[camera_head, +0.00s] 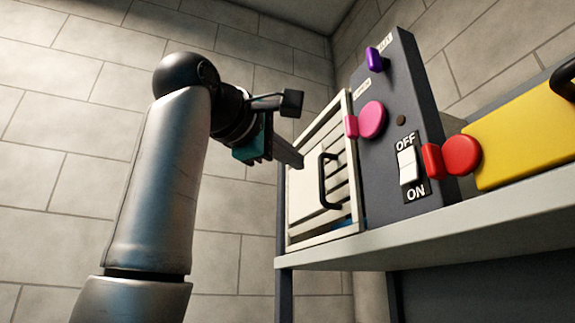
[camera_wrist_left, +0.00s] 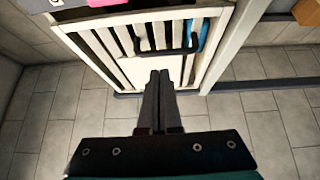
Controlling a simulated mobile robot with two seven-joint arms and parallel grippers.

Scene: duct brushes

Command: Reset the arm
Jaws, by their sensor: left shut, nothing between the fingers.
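My left arm (camera_head: 160,170) rises from the bottom left of the head view and bends at the top toward the shelf. My left gripper (camera_head: 299,163) is shut and empty, its fingers pointing at the white slatted door. In the left wrist view the two fingers (camera_wrist_left: 159,75) lie side by side with the slatted door (camera_wrist_left: 130,38) beyond them. I cannot tell whether the fingertips touch the door. The door has a black handle (camera_head: 324,182), close to the right of the fingers in the head view. My right gripper is not in view.
A dark grey panel (camera_head: 380,190) beside the door carries pink, purple and red knobs and an OFF/ON switch (camera_head: 408,166). A yellow box (camera_head: 525,140) with a black handle stands on the grey shelf (camera_head: 450,220) at right. A blue thing shows behind the slats (camera_wrist_left: 207,35).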

